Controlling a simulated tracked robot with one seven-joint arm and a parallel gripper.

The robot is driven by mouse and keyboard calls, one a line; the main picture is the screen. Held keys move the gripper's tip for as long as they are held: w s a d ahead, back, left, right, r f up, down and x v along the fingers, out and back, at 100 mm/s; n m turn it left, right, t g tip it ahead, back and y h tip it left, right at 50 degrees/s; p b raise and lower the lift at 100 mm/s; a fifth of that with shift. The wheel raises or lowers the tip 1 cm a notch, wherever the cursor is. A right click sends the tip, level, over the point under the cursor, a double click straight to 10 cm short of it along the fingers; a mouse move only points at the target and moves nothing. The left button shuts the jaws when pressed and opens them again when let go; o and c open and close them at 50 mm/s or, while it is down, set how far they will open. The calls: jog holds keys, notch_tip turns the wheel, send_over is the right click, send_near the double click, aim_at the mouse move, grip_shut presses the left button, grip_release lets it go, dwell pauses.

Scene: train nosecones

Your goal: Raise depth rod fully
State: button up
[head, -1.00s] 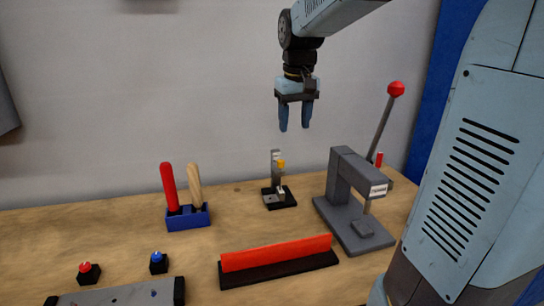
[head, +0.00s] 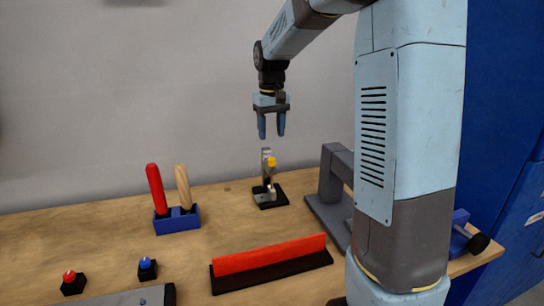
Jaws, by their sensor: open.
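A small upright grey fixture (head: 266,160) with a yellow knob (head: 271,161) stands on a black base (head: 272,201) near the wall. It looks like the holder of the depth rod, but the rod is too small to make out clearly. My gripper (head: 271,132) points down with its two blue fingers apart and nothing between them. It appears just above the top of the fixture in the picture, apart from it. How far it is in depth I cannot tell.
A grey press (head: 336,178) stands to the right, partly hidden by my arm. A blue holder (head: 177,221) with red and wooden handles stands left. A red bar on a black base (head: 270,261) lies in front. Red and blue buttons (head: 147,268) sit front left.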

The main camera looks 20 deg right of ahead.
aim_at(271, 159)
notch_tip(271, 159, down, 9)
jog(key=shift+r, duration=0.1)
dwell(0.3)
jog(key=shift+c, duration=0.4)
grip_shut()
